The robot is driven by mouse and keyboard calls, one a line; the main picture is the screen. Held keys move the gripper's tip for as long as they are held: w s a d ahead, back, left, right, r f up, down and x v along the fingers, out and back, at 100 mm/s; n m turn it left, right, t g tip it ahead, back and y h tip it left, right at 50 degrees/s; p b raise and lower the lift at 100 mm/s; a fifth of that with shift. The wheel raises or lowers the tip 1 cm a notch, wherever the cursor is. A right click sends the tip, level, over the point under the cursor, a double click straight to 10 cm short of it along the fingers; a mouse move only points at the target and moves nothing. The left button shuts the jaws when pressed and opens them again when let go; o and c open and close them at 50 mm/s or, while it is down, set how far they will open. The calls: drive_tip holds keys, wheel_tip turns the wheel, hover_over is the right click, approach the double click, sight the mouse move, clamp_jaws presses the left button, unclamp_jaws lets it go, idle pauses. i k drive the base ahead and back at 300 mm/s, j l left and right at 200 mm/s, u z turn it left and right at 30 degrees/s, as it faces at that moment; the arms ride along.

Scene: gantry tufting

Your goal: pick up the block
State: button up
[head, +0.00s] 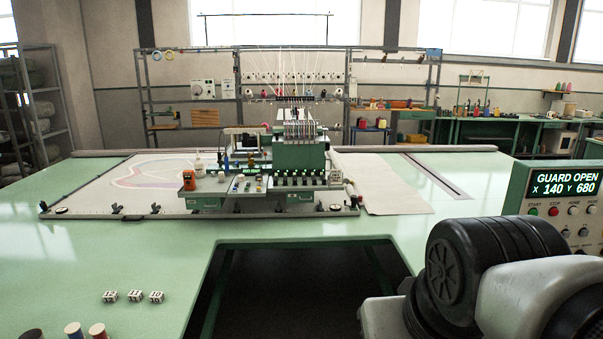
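Three small white blocks with dark numbers stand in a row on the pale green table at the front left in the head view: a left one (109,297), a middle one (135,296) and a right one (157,297). They look like they read 12, 11 and 10. They stand close together with narrow gaps, and nothing covers them. The frame does not show which one the task means. Parts of my arm fill the lower right corner, far from the blocks. My gripper is not in view.
Thread spools (74,331) stand in front of the blocks at the bottom edge. A dark rectangular opening (290,290) cuts into the table right of the blocks. The tufting machine (290,160) stands behind, and a control panel (562,205) at right reads GUARD OPEN. Table left of the blocks is clear.

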sight(156, 296)
drive_tip(key=i+l, duration=0.2)
drive_tip(key=i, duration=0.35)
drive_tip(key=i+l, duration=0.2)
drive_tip(key=i, duration=0.35)
drive_tip(key=i+l, duration=0.2)
drive_tip(key=i, duration=0.3)
drive_tip(key=k+u, duration=0.35)
drive_tip(key=u, duration=1.65)
